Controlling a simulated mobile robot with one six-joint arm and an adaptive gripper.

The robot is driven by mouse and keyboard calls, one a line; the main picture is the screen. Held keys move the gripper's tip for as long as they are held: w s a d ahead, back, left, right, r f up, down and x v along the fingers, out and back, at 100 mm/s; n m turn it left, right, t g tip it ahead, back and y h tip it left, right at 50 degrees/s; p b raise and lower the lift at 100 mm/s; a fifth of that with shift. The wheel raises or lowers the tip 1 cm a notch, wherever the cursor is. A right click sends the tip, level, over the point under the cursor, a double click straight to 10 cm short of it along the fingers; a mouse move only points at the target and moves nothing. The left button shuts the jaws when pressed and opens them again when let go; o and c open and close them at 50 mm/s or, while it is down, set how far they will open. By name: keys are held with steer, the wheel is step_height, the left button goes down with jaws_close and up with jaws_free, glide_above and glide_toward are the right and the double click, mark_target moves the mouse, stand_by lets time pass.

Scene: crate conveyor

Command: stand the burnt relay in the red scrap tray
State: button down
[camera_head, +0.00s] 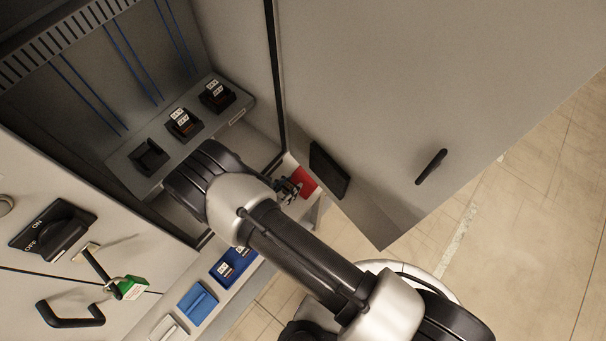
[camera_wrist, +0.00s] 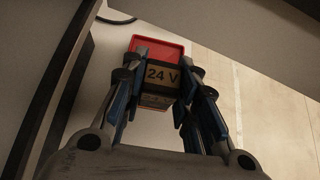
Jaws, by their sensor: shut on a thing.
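My gripper (camera_wrist: 162,88) is shut on a relay (camera_wrist: 161,76) with a tan "24 V" label, seen in the wrist view. The relay's lower part looks dark; I cannot tell burn marks. The red scrap tray (camera_wrist: 160,44) shows behind and around the relay in the wrist view. The relay looks over or in the tray; whether it touches the floor of the tray is hidden. In the head view my gripper (camera_head: 286,190) is beside the red tray (camera_head: 304,180), partly hidden by my arm.
A rail (camera_head: 128,166) in the cabinet holds an empty socket (camera_head: 150,157) and two sockets with relays (camera_head: 184,122). The open cabinet door (camera_head: 365,120) stands to the right, close to the gripper.

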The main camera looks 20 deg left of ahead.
steer(key=x, duration=0.5)
steer(key=shift+w+r, duration=0.15)
steer(key=shift+w, duration=0.15)
steer(key=b+x, duration=0.1)
steer(key=x, duration=0.3)
steer(key=shift+d, duration=0.1)
steer(key=shift+f, duration=0.3)
steer(key=c, duration=1.2)
jaws_free()
steer(key=shift+c, duration=0.2)
steer(key=shift+r, duration=0.1)
